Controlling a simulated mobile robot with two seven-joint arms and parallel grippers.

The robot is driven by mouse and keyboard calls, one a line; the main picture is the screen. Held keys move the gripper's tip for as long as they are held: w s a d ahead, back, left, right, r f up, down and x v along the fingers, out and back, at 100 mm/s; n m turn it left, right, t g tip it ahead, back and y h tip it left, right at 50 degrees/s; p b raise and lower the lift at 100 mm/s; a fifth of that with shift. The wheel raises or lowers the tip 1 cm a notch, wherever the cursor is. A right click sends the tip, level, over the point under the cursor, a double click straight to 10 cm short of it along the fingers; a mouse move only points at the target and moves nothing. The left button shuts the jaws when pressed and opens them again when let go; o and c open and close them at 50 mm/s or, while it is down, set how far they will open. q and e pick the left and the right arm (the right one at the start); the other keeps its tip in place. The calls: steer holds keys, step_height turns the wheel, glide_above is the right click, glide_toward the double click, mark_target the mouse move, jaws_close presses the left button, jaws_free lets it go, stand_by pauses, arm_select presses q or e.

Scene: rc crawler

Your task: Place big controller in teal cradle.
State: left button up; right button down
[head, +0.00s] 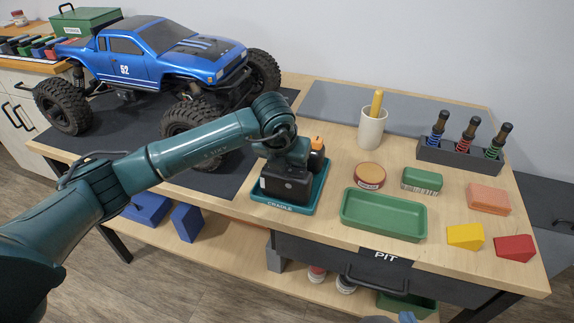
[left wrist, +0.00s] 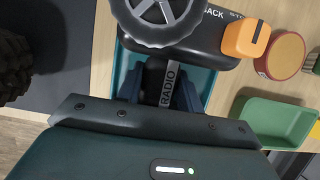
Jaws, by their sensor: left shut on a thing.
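The big controller is black, with a grey wheel (left wrist: 155,20), an orange block (left wrist: 246,38) and a RADIO label (left wrist: 169,88) on its grip. In the head view only its right part (head: 316,160) shows past my arm. My left gripper (left wrist: 162,92) is shut on the grip; in the head view my wrist hides its fingers. The controller is over the teal cradle (head: 284,210), whose rim also shows in the left wrist view (left wrist: 123,78). I cannot tell whether it rests in it. What seems my right gripper (head: 392,319) barely shows at the bottom edge; its jaws are unclear.
A green tray (head: 384,232), a round tin (head: 369,175) and a green block (head: 421,180) are right of the cradle. A white cup (head: 372,130) stands behind. The blue truck (head: 165,55) is on a dark mat at left. Yellow and red wedges lie near the right edge.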

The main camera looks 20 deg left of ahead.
arm_select(q)
steer(key=shift+f, duration=0.25)
steer(key=o, duration=1.2)
steer(key=shift+r, duration=0.1)
